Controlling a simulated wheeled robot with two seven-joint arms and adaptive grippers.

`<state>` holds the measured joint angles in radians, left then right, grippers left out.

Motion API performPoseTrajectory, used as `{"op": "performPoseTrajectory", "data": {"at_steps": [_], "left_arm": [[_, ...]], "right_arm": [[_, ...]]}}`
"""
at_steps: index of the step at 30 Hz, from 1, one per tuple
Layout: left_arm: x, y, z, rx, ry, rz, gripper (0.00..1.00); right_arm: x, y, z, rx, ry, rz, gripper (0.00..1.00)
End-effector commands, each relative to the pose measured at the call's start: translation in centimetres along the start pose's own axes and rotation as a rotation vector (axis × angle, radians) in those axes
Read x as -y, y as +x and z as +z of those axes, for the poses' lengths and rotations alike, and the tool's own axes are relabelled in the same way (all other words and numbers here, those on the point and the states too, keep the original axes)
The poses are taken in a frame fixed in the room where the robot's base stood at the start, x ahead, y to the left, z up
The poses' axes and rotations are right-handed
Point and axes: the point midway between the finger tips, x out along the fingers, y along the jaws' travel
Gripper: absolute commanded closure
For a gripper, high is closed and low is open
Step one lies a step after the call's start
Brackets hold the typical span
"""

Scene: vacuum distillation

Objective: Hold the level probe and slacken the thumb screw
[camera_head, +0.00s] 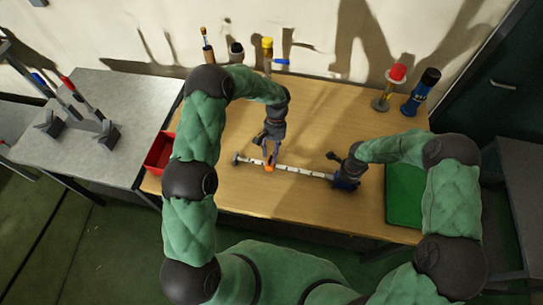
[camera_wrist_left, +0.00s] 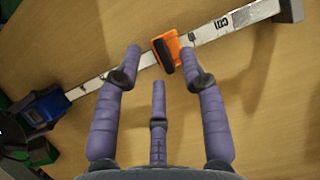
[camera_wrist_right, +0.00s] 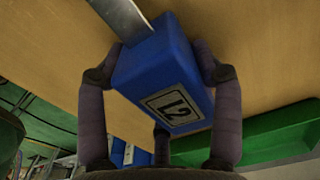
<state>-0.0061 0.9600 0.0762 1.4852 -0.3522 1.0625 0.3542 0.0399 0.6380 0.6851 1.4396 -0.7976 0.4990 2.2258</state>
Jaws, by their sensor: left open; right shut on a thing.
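The level probe is a long white rod with dark marks (camera_head: 305,171), lying across the wooden table. Its blue end block (camera_wrist_right: 165,75), labelled L2, sits between the fingers of my right gripper (camera_head: 345,174), which is shut on it. An orange slider (camera_wrist_left: 174,44) with a dark knob, apparently the thumb screw (camera_wrist_left: 163,56), rides on the rod. My left gripper (camera_wrist_left: 160,52) is open, its fingertips on either side of the slider and knob. The right fingertip looks very close to the slider; contact cannot be told. In the head view the left hand partly hides the slider (camera_head: 269,168).
A red bin (camera_head: 158,152) stands at the table's left edge and a green mat or tray (camera_head: 403,195) at its right. Bottles and tools stand along the back, including a dark blue bottle (camera_head: 421,92) and a red-topped one (camera_head: 397,73). The table around the rod is clear.

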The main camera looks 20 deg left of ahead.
Motion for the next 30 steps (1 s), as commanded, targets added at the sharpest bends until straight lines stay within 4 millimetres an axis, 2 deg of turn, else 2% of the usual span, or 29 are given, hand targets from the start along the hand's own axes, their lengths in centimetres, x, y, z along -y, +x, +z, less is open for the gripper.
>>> {"op": "performPoseTrajectory", "data": {"at_steps": [6,16,20,21,30], "left_arm": [[0.1,1.9,0.0,0.001,0.000,0.000,0.59],[0.0,2.1,0.0,0.000,0.001,0.000,0.59],[0.0,2.1,0.0,0.000,0.001,0.000,0.96],[0.0,2.1,0.0,0.000,0.001,0.000,1.00],[0.1,2.1,0.0,0.000,-0.012,0.005,1.00]], "right_arm": [[-0.2,0.2,0.0,0.000,0.000,0.004,0.93],[-0.2,0.2,0.0,0.000,0.000,0.005,0.93],[-0.2,0.2,0.0,0.000,-0.001,0.005,0.93],[-0.2,0.2,0.0,0.000,-0.001,0.005,0.93],[-0.2,0.2,0.1,0.000,-0.001,0.005,0.93]]}}
